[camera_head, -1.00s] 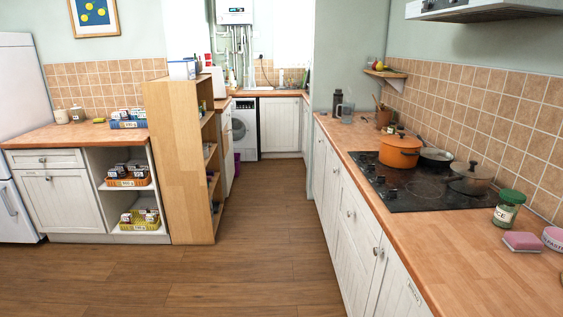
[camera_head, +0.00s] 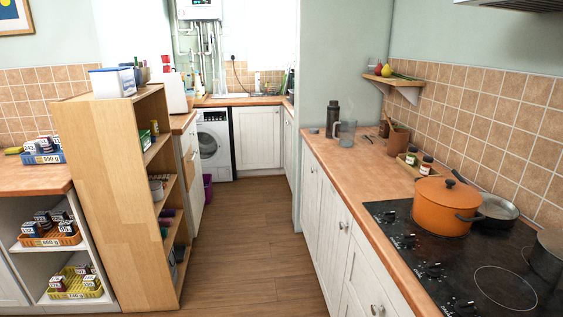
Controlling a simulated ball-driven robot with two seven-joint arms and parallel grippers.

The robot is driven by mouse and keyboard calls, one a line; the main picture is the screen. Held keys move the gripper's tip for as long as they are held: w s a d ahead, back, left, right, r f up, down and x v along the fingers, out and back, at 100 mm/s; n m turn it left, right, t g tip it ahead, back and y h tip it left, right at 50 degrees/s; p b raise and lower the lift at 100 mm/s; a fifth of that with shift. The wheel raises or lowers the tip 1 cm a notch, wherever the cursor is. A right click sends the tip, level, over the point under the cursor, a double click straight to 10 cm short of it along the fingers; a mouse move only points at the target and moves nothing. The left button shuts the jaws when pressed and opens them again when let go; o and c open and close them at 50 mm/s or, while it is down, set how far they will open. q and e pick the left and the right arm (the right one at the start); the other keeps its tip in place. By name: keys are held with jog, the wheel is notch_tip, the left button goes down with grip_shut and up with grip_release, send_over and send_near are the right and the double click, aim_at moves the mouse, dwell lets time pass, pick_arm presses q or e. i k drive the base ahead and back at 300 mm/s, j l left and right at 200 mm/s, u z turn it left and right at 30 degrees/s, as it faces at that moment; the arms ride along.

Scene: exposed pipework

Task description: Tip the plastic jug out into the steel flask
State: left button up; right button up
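The steel flask (camera_head: 332,117) appears as a dark grey upright bottle at the far end of the right-hand counter, close to the wall corner. A translucent grey-blue jug (camera_head: 346,133) with a handle stands upright just to its right and a little nearer. Whether the jug holds anything cannot be seen. A small dark round item (camera_head: 314,131), perhaps a lid, lies on the counter left of the flask. Neither of my grippers is in view.
The right counter (camera_head: 332,152) holds a black hob (camera_head: 408,238) with an orange pot (camera_head: 443,207) and pans. A brown pot (camera_head: 398,138) stands beyond it. A wooden shelf unit (camera_head: 110,190) stands left. The floor aisle (camera_head: 240,235) between is clear.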

aim_at(333, 109)
jog(key=i+j+z, duration=0.1)
jog(key=i+z, duration=0.3)
jog(key=i+j+z, duration=0.2)
jog(key=i+z, duration=0.2)
jog(key=i+j+z, duration=0.25)
jog(key=z, duration=0.15)
jog(key=i+j+z, duration=0.4)
jog(key=k, duration=0.1)
